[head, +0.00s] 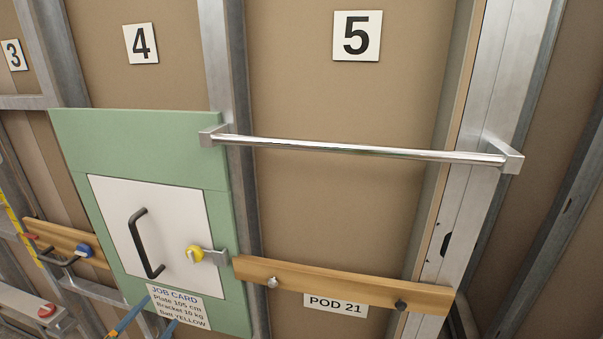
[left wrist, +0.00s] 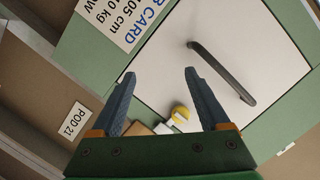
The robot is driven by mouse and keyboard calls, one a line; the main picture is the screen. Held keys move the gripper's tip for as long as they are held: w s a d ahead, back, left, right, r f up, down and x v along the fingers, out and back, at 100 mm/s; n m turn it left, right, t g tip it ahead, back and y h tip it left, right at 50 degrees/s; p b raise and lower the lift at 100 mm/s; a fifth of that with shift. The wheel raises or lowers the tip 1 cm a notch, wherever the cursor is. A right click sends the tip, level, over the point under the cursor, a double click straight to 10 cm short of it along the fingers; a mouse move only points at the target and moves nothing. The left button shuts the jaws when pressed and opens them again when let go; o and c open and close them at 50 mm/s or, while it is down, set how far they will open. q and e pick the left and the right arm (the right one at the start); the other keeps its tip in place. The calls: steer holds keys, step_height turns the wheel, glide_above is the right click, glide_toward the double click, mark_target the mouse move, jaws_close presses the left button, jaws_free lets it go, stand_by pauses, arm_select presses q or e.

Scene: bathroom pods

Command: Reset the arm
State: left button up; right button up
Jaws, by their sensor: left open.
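My left gripper (head: 160,310) shows at the bottom edge of the head view, in front of the lower part of the green panel (head: 135,142). In the left wrist view its two blue-grey fingers (left wrist: 159,74) are spread apart with nothing between them. Beyond them are the white door (left wrist: 225,60) with a black handle (left wrist: 222,72) and a yellow knob (left wrist: 180,112). The gripper looks apart from the panel, though the gap is hard to judge. Most of the left arm is out of the head view. My right gripper is in neither view.
A chrome rail (head: 360,149) spans the bay under the number 5 sign (head: 357,35). A wooden board (head: 345,283) with knobs and a POD 21 label (head: 335,303) crosses below it. A job card (head: 180,305) hangs beneath the white door. Another wooden board (head: 50,236) is at left.

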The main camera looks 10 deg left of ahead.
arm_select(q)
steer(key=s+f+n+g+y, duration=0.1)
steer(key=s+f+n+g, duration=0.4)
steer(key=f, duration=0.8)
steer(key=s+f+g, duration=0.2)
steer(key=s+f, duration=0.4)
steer(key=f, duration=0.7)
steer(key=s+d+f+g+h, duration=0.1)
steer(key=s+d+f+g, duration=0.3)
steer(key=s+d+f, duration=0.3)
steer(key=s+d+f+g+h, duration=0.1)
steer(key=s+d+f+g, duration=0.2)
steer(key=s+d+f, duration=0.4)
steer(key=s+d, duration=0.2)
steer(key=s, duration=0.4)
steer(key=shift+s+f+n+g, duration=0.15)
steer(key=shift+s+n+g, duration=0.15)
steer(key=shift+n+g, duration=0.1)
